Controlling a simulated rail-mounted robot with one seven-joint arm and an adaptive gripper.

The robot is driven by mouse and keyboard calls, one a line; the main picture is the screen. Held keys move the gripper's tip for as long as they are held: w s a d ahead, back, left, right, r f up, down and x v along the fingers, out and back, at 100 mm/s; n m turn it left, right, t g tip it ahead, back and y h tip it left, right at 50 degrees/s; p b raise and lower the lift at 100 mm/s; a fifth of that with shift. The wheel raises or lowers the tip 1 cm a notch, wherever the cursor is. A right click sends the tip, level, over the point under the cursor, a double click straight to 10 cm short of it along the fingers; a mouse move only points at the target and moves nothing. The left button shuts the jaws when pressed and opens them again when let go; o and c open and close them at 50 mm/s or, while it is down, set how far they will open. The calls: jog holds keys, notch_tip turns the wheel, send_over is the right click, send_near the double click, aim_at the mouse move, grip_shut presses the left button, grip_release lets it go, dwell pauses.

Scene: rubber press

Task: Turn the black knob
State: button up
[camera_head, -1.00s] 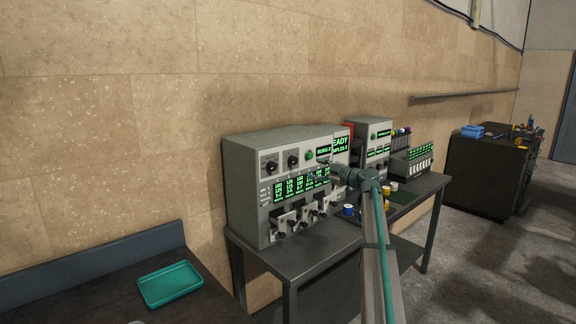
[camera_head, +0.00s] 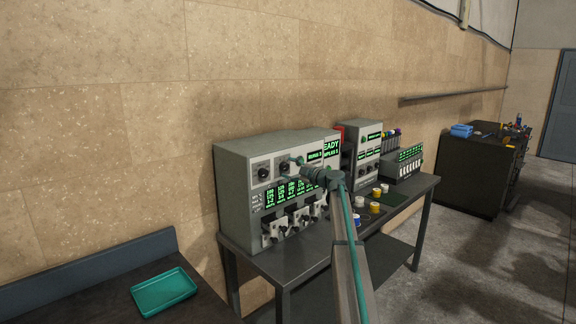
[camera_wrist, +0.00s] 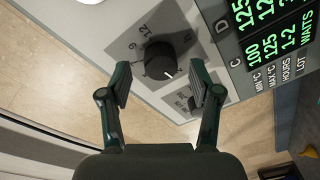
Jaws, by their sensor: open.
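A round black knob (camera_wrist: 163,58) with a white pointer mark sits on a dark numbered dial plate in the wrist view. My gripper (camera_wrist: 160,72) is open, with one finger on each side of the knob in the picture. I see no contact between fingers and knob. A second dial plate (camera_wrist: 186,98) shows partly behind the right finger. In the head view, two black knobs sit at the upper left of the grey press; the left knob (camera_head: 264,172) is clear, and my gripper (camera_head: 298,161) is close beside the right knob (camera_head: 284,167).
The press (camera_head: 232,185) stands on a dark table (camera_head: 300,262) against the wall. Green displays (camera_head: 290,192) and several lower black knobs are on its front. Coloured jars (camera_head: 375,207) stand to its right. A teal tray (camera_head: 165,291) lies on the left bench.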

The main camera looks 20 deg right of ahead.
jog(key=shift+w+a, duration=0.3)
jog(key=shift+w, duration=0.3)
jog(key=c, duration=1.1)
jog(key=shift+c, duration=0.2)
jog(key=shift+f+b, duration=0.2)
jog(key=shift+b, duration=0.4)
